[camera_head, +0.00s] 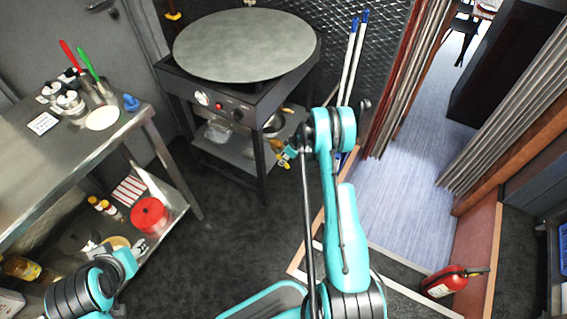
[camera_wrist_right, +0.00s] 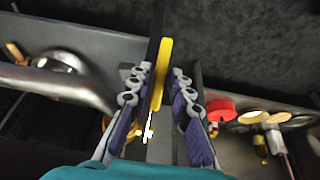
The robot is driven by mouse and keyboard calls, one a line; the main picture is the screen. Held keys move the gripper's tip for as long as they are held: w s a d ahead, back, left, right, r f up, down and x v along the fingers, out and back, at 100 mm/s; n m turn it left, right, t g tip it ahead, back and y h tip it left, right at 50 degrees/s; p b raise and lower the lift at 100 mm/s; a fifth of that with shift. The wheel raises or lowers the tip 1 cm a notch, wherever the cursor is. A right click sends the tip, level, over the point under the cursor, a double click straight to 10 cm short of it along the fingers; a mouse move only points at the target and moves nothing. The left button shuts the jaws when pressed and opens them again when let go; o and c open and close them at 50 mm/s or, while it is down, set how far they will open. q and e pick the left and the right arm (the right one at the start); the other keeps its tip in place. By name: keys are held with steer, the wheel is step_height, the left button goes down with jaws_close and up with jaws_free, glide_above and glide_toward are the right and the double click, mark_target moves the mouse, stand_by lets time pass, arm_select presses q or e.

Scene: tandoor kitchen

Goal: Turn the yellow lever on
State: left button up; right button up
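The yellow lever (camera_wrist_right: 164,50) is a long, narrow handle in the right wrist view, beside a dark stove leg. My right gripper (camera_wrist_right: 159,74) is open, with its purple-padded fingers on either side of the lever. Gaps show between the lever and both rows of fingers, so it is not gripped. In the head view my right gripper (camera_head: 287,155) is small and partly hidden by my arm, near a yellow bit by the stove's right front leg. My left arm shows at the lower left, but its gripper cannot be made out.
The stove (camera_head: 239,108) carries a large round griddle (camera_head: 245,45) and has a lower shelf. A steel table (camera_head: 50,165) stands left, with a red pot (camera_head: 149,215) on its lower shelf. The dark floor between table and stove is clear.

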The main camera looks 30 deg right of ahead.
steer(key=shift+w+a+f, duration=0.15)
steer(key=shift+w+f, duration=0.1)
steer(key=shift+f, duration=0.4)
arm_select(q)
steer(key=shift+f, duration=0.3)
arm_select(e)
jaws_close()
steer(key=shift+r, duration=0.15)
steer(key=shift+s+r+g+h, duration=0.3)
steer(key=shift+r+g+h, duration=0.35)
steer(key=shift+g, duration=0.45)
steer(key=shift+s+d+r+g+h, duration=0.2)
steer(key=shift+r+g+h, duration=0.4)
steer(key=shift+g, duration=0.35)
steer(key=shift+s+d+r+g+h, duration=0.2)
steer(key=shift+r+g+h, duration=0.35)
steer(key=shift+g, duration=0.4)
